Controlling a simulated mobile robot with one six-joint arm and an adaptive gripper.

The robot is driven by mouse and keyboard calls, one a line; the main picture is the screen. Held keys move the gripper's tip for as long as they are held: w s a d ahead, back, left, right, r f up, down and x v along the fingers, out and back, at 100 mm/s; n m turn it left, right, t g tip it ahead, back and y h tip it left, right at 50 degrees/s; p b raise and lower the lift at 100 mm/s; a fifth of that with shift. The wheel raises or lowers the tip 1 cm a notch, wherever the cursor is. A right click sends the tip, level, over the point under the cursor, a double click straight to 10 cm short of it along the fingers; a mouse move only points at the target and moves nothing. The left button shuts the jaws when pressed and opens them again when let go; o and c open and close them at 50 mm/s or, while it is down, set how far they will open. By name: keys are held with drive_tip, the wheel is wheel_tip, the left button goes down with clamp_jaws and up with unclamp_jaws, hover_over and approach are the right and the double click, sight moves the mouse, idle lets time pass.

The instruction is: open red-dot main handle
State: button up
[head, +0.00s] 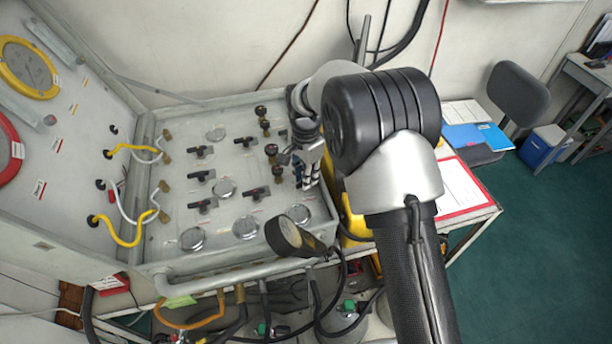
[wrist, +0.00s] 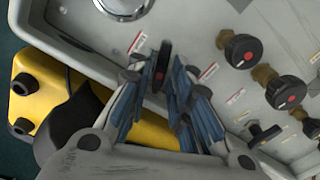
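A dark narrow handle with a red mark (wrist: 162,66) stands on the grey panel between my fingertips in the wrist view. My gripper (wrist: 166,82) has blue-padded fingers, one on each side of the handle. They look parted, with a small gap beside it; firm contact cannot be made out. In the head view my gripper (head: 307,172) points down at the panel's right part, and my arm and fingers hide this handle. A round black knob with a red dot (wrist: 242,50) and another red-dot knob (wrist: 285,92) stand to the right in the wrist view.
The panel (head: 268,206) carries several black lever valves and round gauges. A tilted gauge (head: 290,235) stands at its front edge. A yellow case (wrist: 40,72) lies beside the panel. The hinged lid (head: 70,150) with yellow hoses stands at left.

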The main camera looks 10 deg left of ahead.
drive_tip(key=shift+c, duration=0.5)
clamp_jaws()
drive_tip(key=shift+n, duration=0.3)
drive_tip(key=n+p, duration=0.1)
drive_tip(key=n, duration=1.1)
idle(0.4)
drive_tip(key=shift+o, duration=0.5)
unclamp_jaws()
drive_tip(key=shift+d, duration=0.1)
